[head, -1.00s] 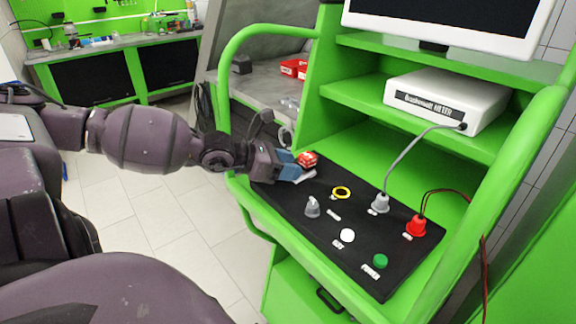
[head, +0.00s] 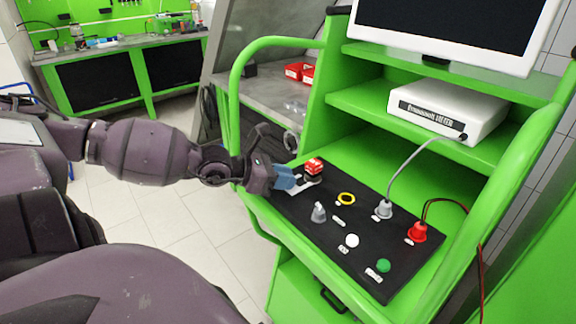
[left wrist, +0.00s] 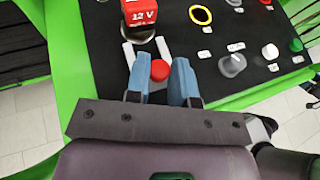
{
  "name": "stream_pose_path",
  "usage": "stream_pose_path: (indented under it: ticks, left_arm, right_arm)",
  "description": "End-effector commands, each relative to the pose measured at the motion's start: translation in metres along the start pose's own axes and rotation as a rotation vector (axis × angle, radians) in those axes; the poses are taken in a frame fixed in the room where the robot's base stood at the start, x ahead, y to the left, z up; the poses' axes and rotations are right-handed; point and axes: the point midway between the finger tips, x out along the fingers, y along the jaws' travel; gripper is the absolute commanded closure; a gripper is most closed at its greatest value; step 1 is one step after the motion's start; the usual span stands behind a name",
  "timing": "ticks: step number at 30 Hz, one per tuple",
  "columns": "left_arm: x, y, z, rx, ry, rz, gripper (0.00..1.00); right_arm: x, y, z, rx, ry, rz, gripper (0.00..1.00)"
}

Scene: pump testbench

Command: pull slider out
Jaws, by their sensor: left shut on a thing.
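The slider has a round red knob (left wrist: 160,70) and a pale forked piece (left wrist: 133,55) around it at the panel's left corner. In the head view the pale piece (head: 304,187) shows beside my fingers. My left gripper (head: 292,180) is at this corner. In the left wrist view its blue fingers (left wrist: 160,82) stand on both sides of the red knob and are shut on it. In the head view the fingers hide the knob. My right gripper is not in view.
A red 12 V block (head: 313,166) stands just beyond the slider. The black panel (head: 355,225) also carries a grey knob (head: 318,213), a yellow ring (head: 346,199), plugs with cables and buttons. A green rail (head: 236,100) curves up behind my left wrist.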

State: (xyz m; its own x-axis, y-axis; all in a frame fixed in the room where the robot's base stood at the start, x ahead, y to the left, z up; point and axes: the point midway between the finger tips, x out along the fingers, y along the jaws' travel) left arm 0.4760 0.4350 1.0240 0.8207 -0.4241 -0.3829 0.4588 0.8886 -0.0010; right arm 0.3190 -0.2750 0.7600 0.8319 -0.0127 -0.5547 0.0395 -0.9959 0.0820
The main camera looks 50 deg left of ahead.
Motion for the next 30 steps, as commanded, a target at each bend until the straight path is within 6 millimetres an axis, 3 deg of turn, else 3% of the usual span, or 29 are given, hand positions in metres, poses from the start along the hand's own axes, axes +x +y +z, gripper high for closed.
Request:
stream_pose_path:
  ticks: [10, 11, 15, 25, 30]
  left_arm:
    - [-0.002, -0.001, -0.002, 0.001, 0.002, 0.000, 1.00]
    - [-0.002, -0.001, -0.002, 0.001, 0.003, -0.001, 0.76]
    - [-0.002, -0.001, -0.002, 0.001, 0.002, -0.001, 0.55]
    - [-0.003, -0.001, -0.002, 0.001, 0.002, 0.000, 0.54]
    - [-0.015, -0.001, -0.001, 0.003, 0.004, 0.001, 0.54]
  right_arm:
    - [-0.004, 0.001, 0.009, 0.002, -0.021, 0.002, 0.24]
    - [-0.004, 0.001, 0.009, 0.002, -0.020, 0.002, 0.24]
    - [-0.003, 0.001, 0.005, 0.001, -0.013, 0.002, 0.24]
    - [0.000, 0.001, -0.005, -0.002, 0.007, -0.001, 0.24]
    - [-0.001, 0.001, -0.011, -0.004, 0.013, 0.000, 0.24]
